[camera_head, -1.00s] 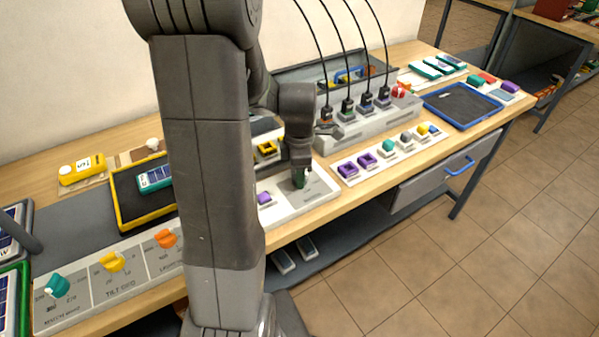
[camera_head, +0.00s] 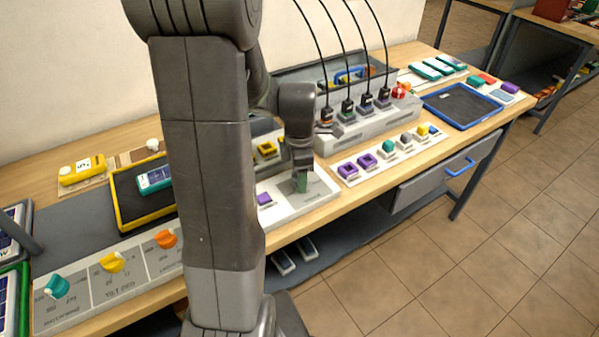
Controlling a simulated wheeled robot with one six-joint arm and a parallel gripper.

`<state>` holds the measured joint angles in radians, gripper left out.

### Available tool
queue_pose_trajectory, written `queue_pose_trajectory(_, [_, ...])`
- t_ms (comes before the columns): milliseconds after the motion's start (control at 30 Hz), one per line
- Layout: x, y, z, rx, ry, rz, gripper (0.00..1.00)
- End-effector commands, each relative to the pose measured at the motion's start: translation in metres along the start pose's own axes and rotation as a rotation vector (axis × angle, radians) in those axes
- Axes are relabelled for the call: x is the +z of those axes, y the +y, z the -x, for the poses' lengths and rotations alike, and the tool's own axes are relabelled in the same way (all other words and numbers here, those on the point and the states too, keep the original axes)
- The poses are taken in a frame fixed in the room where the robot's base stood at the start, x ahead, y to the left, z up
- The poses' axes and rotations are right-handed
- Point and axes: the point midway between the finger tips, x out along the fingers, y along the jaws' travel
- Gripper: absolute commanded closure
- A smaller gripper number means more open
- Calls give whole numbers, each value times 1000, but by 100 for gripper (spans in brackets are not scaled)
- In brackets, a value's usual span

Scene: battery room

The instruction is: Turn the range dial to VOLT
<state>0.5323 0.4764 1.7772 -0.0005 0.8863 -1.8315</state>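A white panel (camera_head: 318,197) lies on the bench in front of my arm. A green dial (camera_head: 304,184) sits on its right part, and a purple block-shaped control (camera_head: 264,199) on its left part. My gripper (camera_head: 301,177) points straight down at the green dial, with its tips at the dial's top. The fingers partly cover the dial, and I cannot tell whether they are closed on it. The panel's lettering is too small to read, so VOLT and the dial's setting cannot be made out.
A grey panel at the left front carries teal (camera_head: 56,286), yellow (camera_head: 112,262) and orange (camera_head: 165,239) knobs. A strip with several coloured controls (camera_head: 390,153) lies right of the white panel. A grey unit with black cables (camera_head: 362,122) stands behind. My arm hides the bench's middle.

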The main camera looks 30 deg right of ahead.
Motion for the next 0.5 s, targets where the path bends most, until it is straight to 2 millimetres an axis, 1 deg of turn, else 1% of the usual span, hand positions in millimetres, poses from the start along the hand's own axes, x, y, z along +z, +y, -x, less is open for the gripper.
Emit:
queue_pose_trajectory(167, [0,0,1,-1,0,-1,41])
queue_pose_trajectory(267, [0,0,7,2,0,-1,41])
queue_pose_trajectory(367, [0,1,22,5,-1,-1,41])
queue_pose_trajectory(500, [0,1,54,6,-1,-1,41])
